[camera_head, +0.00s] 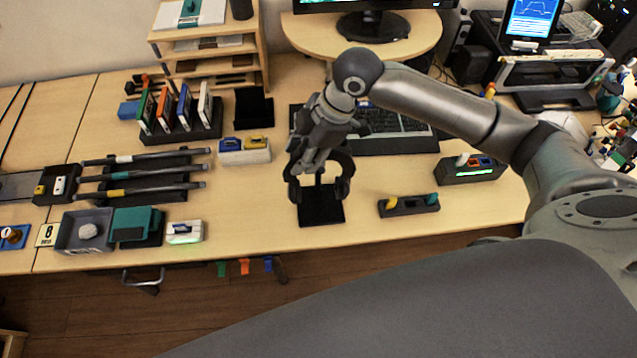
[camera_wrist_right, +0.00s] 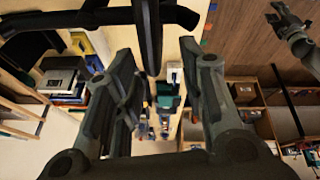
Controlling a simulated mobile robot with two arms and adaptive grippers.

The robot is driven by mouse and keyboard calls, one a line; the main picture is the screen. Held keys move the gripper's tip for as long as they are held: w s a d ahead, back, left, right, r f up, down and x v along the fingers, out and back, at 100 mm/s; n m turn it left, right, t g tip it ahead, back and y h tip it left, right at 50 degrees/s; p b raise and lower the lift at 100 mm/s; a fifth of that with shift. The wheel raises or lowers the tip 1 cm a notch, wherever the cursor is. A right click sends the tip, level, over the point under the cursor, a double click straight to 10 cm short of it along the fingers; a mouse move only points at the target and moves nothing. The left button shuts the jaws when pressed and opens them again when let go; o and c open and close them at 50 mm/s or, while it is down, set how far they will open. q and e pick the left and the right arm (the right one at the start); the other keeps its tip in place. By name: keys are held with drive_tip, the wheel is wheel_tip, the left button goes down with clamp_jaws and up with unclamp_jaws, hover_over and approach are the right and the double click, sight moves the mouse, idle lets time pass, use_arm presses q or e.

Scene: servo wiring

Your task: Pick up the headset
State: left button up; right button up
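The black headset (camera_head: 343,187) hangs on a black stand (camera_head: 321,212) near the front edge of the table in the head view. My right gripper (camera_head: 306,168) comes down over the headset's top from behind and hides part of the band. In the right wrist view my right gripper (camera_wrist_right: 158,95) has its two fingers wide apart. A dark bar, seemingly part of the headset or stand (camera_wrist_right: 148,35), stands beyond and between the fingertips; I see no grip on it. A grey gripper, seemingly my left (camera_wrist_right: 297,38), shows at the upper right of the wrist view.
A keyboard (camera_head: 395,132) lies behind and right of the headset. A black holder (camera_head: 408,206) stands to the right, and a white box with blue and yellow items (camera_head: 245,154) to the left. Bare table lies left of the stand.

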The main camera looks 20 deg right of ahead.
drive_tip(key=x, duration=0.2)
drive_tip(key=p+x, duration=0.1)
drive_tip(key=x, duration=0.1)
drive_tip(key=shift+w+d+f, duration=0.1)
drive_tip(key=shift+w+f, duration=0.15)
drive_tip(key=shift+f, duration=0.1)
drive_tip(key=c, duration=0.5)
use_arm(q)
drive_tip(key=shift+w+r, duration=0.8)
drive_tip(key=shift+w, duration=0.25)
use_arm(e)
clamp_jaws()
